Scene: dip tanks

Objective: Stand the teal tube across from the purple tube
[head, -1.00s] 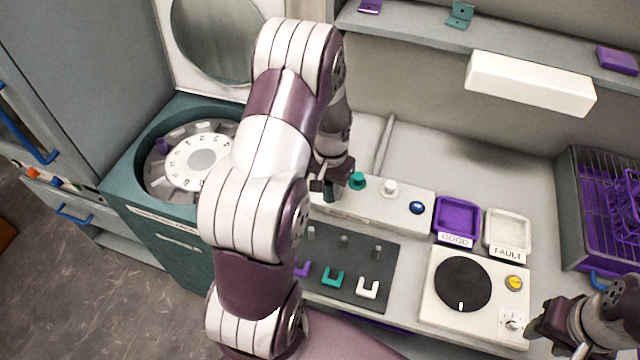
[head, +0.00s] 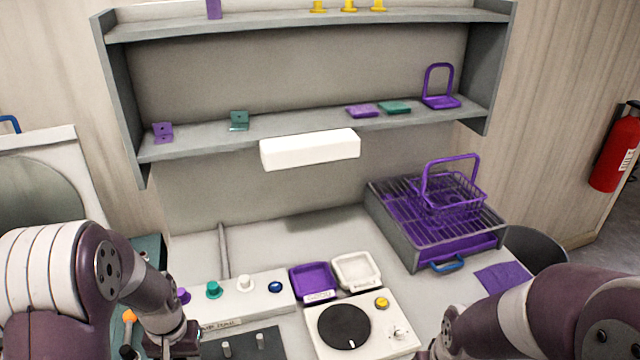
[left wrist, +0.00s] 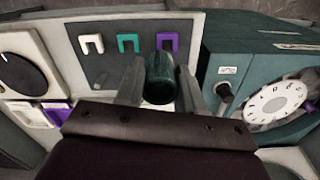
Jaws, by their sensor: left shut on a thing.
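My left gripper (left wrist: 160,85) is shut on the teal tube (left wrist: 160,78), a dark teal cylinder between its two fingers in the left wrist view. In the head view the left gripper (head: 183,342) is low at the left, in front of the white block; the tube cannot be made out there. The white numbered rotor (left wrist: 274,101) sits in the teal machine, right of the gripper in the wrist view. A purple piece, apparently the purple tube (left wrist: 309,104), is at the rotor's right edge. My right gripper (head: 432,350) is barely in view at the bottom; its fingers cannot be made out.
The white block (head: 240,303) carries purple, teal, white and blue knobs. A dark mat (left wrist: 110,62) holds white, teal and purple clips. Behind are a purple tray (head: 312,278), a white tray (head: 356,268) and a round-plate device (head: 375,335). A shelf (head: 210,140) spans the back.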

